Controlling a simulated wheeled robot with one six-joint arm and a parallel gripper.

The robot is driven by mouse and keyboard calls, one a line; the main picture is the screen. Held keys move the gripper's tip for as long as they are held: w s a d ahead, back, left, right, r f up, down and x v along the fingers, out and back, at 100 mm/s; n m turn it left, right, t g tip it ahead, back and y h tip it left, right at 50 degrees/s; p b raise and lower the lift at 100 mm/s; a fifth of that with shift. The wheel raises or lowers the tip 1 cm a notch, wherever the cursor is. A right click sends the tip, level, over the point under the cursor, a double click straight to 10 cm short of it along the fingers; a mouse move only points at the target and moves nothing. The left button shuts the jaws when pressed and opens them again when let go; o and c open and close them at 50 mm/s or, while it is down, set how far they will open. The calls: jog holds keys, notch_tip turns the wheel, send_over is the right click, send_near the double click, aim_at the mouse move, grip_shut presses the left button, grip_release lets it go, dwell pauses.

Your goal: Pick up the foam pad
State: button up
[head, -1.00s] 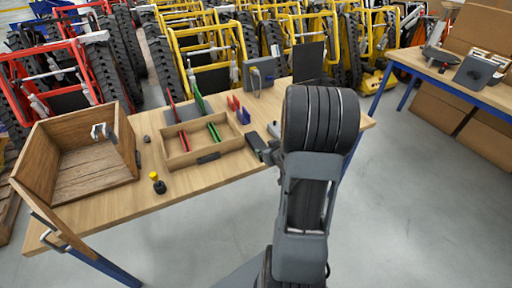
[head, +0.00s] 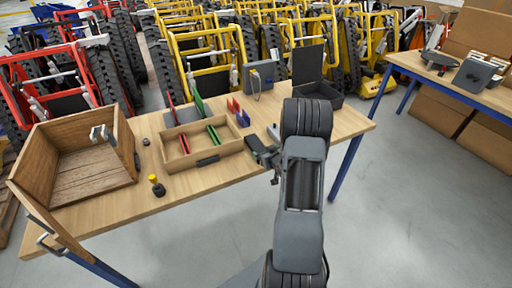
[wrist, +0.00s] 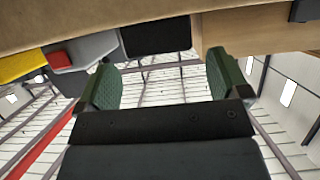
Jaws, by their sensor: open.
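My gripper (head: 262,152) is open above the table near the right end of the shallow wooden tray. In the wrist view, its two green-padded fingers (wrist: 160,82) stand wide apart with nothing held between them. I cannot make out the foam pad for certain. A flat dark piece (head: 208,160) at the tray's front edge may be it, apart from my gripper. In the wrist view, a black rectangular surface (wrist: 158,38) shows beyond the gap between the fingers; I cannot tell what it is.
The wooden tray (head: 172,162) holds red and green strips. A large open wooden crate (head: 92,185) stands at left, with a yellow-topped knob (head: 157,186) beside it. Red and blue blocks (head: 238,112), a grey box (head: 262,76) and an open black case (head: 318,88) stand behind.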

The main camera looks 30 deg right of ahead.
aim_at(259, 148)
jog(key=shift+r+p+x, duration=0.2)
jog(key=shift+p+x, duration=0.1)
jog(key=shift+x, duration=2.2)
jog(key=shift+w+a, duration=0.1)
jog(key=shift+w, duration=0.05)
jog(key=shift+c, duration=0.3)
jog(key=c, duration=0.9)
